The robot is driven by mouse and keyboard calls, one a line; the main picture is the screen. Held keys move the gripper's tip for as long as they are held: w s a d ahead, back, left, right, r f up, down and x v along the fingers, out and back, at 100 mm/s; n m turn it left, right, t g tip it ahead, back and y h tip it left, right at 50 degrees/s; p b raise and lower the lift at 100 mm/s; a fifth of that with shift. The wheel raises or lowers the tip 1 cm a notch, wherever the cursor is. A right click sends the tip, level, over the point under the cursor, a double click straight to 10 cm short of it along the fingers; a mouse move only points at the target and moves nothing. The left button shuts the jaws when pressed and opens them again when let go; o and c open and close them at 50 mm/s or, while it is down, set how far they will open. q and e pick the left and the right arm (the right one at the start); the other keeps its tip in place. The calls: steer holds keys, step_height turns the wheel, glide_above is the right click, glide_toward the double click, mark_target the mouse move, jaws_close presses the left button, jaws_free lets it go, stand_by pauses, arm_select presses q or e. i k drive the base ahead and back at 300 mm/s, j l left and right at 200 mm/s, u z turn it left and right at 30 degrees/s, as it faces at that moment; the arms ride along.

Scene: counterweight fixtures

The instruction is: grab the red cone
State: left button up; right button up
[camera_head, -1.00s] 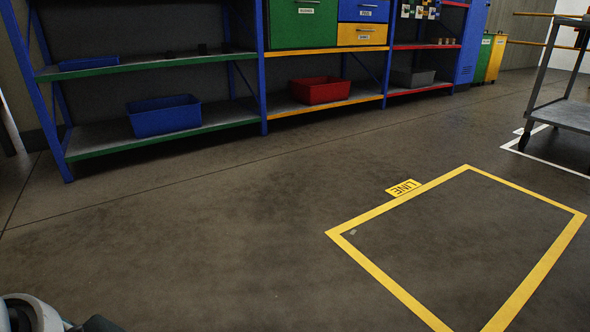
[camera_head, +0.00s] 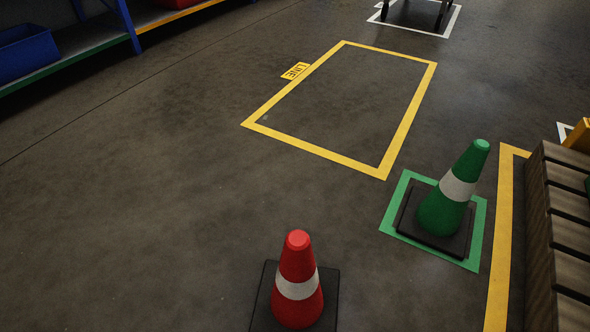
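The red cone (camera_head: 297,262) stands upright on the floor at the bottom middle of the head view. It has one white band and a dark square base (camera_head: 262,302), whose near part is cut off by the picture's lower edge. Nothing touches the cone. Neither of my grippers shows in the head view now.
A green cone (camera_head: 444,213) stands on a green floor square (camera_head: 391,219) to the right. A slatted wooden structure (camera_head: 540,235) is at the right edge. A yellow floor outline (camera_head: 292,145) lies ahead. A blue shelf (camera_head: 128,25) is upper left. The left floor is clear.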

mark_target(295, 294)
steer(key=l+u, duration=0.5)
steer(key=u, duration=0.25)
steer(key=l+u, duration=0.35)
steer(key=i+u, duration=0.25)
steer(key=k+l, duration=0.05)
